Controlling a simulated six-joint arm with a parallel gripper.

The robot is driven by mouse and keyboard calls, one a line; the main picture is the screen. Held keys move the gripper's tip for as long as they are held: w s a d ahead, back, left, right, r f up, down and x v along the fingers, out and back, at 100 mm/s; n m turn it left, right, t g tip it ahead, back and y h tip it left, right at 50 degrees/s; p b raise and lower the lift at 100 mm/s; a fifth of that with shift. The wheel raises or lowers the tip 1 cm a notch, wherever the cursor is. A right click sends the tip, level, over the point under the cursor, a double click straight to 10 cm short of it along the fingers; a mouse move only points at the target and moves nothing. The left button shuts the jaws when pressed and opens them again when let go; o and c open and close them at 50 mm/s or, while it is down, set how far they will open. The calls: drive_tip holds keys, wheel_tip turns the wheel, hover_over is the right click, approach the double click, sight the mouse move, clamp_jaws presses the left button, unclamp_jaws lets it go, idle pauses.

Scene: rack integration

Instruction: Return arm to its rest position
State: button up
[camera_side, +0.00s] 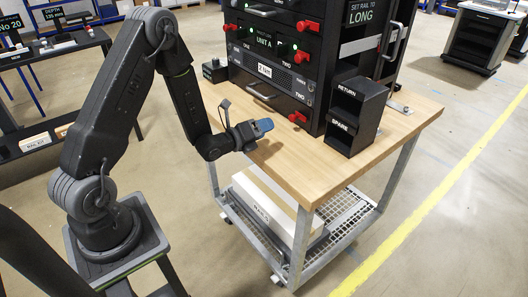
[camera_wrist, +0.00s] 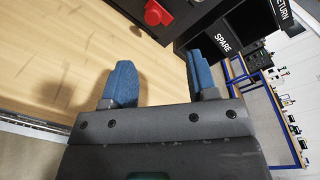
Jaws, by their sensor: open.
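My gripper (camera_side: 262,127) is at the front left edge of the wooden bench top, in front of the black rack unit (camera_side: 275,60). In the wrist view its two blue fingertips (camera_wrist: 160,84) stand apart with nothing between them. The arm is bent, with its elbow high and the forearm reaching down toward the bench. Whether the gripper touches the bench cannot be told from the side view.
The rack has red knobs (camera_side: 297,117) on its front. Black RETURN and SPARE bins (camera_side: 356,115) stand on the bench top (camera_side: 310,170). A lower shelf holds a white box (camera_side: 262,207). A dark table (camera_side: 60,48) stands behind my arm. Open floor lies to the right.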

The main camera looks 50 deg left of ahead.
drive_tip(key=s+d+r+n+g+y, duration=0.1)
drive_tip(key=s+d+r+n+g, duration=0.15)
drive_tip(key=r+n, duration=0.4)
drive_tip(key=s+d+r+n+g+y, duration=0.1)
drive_tip(key=s+d+r+n+g, duration=0.15)
drive_tip(key=r+n, duration=0.4)
drive_tip(key=s+d+r+n+g, duration=0.2)
drive_tip(key=s+n, duration=0.2)
drive_tip(key=s, duration=0.3)
drive_tip(key=s+d+r+n+g+h, duration=0.1)
drive_tip(key=s+d+n+g, duration=0.1)
drive_tip(key=s, duration=0.5)
drive_tip(key=s+d+r+n+g+h, duration=0.1)
drive_tip(key=s+d+r+n+g, duration=0.1)
drive_tip(key=s+d+n, duration=0.2)
drive_tip(key=s+n, duration=0.2)
drive_tip(key=shift+s+r+n, duration=0.3)
drive_tip(key=shift+s+r, duration=0.05)
drive_tip(key=shift+s, duration=0.05)
